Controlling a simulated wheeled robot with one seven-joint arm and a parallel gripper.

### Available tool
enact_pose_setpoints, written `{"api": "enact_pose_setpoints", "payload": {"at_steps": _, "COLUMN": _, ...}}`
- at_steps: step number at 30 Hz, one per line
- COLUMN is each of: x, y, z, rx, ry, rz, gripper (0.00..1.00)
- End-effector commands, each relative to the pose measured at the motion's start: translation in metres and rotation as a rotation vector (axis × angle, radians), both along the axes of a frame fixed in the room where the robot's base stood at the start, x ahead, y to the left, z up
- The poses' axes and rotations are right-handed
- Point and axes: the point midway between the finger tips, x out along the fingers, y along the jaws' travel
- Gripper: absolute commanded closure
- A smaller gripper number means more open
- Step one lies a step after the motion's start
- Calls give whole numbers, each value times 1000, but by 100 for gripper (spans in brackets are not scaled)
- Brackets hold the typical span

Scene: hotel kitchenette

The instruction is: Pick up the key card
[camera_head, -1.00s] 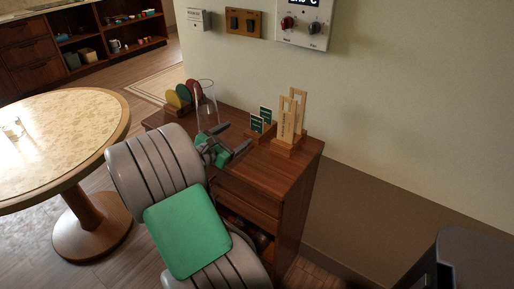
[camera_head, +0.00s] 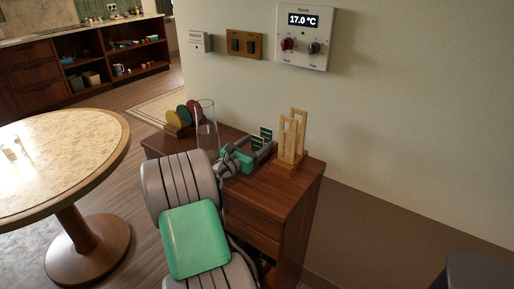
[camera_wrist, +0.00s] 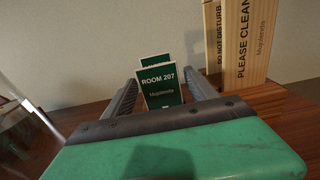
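Two dark green key cards stand upright, one behind the other, on the wooden cabinet (camera_head: 300,183). The front card (camera_wrist: 161,84) reads "ROOM 207"; it also shows in the head view (camera_head: 257,142). The rear card (camera_wrist: 156,62) is mostly hidden behind it in the wrist view; the head view shows it too (camera_head: 266,133). My gripper (camera_head: 251,150) is open and low over the cabinet. In the wrist view, its two fingers (camera_wrist: 162,88) lie left and right of the front card, with gaps on both sides. The cards' lower ends are partly hidden.
Wooden door-hanger signs (camera_head: 289,140) stand close to the right of the cards. A clear glass cylinder (camera_head: 206,122) and a rack of coloured discs (camera_head: 183,117) stand to the left. The wall (camera_head: 400,110) is behind. A round table (camera_head: 60,150) is at far left.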

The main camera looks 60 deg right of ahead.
Motion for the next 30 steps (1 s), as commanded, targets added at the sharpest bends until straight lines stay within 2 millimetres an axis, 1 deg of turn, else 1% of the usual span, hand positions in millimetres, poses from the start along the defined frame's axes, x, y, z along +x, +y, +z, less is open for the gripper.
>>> {"api": "enact_pose_setpoints", "payload": {"at_steps": 1, "x": 0, "y": 0, "z": 0, "rx": 0, "ry": 0, "rz": 0, "gripper": 39}}
{"api": "enact_pose_setpoints", "payload": {"at_steps": 2, "x": 0, "y": 0, "z": 0, "rx": 0, "ry": 0, "rz": 0, "gripper": 41}}
{"api": "enact_pose_setpoints", "payload": {"at_steps": 22, "x": 0, "y": 0, "z": 0, "rx": 0, "ry": 0, "rz": -1, "gripper": 95}}
{"api": "enact_pose_setpoints", "payload": {"at_steps": 26, "x": 0, "y": 0, "z": 0, "rx": 0, "ry": 0, "rz": -1, "gripper": 95}}
{"api": "enact_pose_setpoints", "payload": {"at_steps": 30, "x": 0, "y": 0, "z": 8, "rx": 0, "ry": -1, "rz": -1, "gripper": 96}}
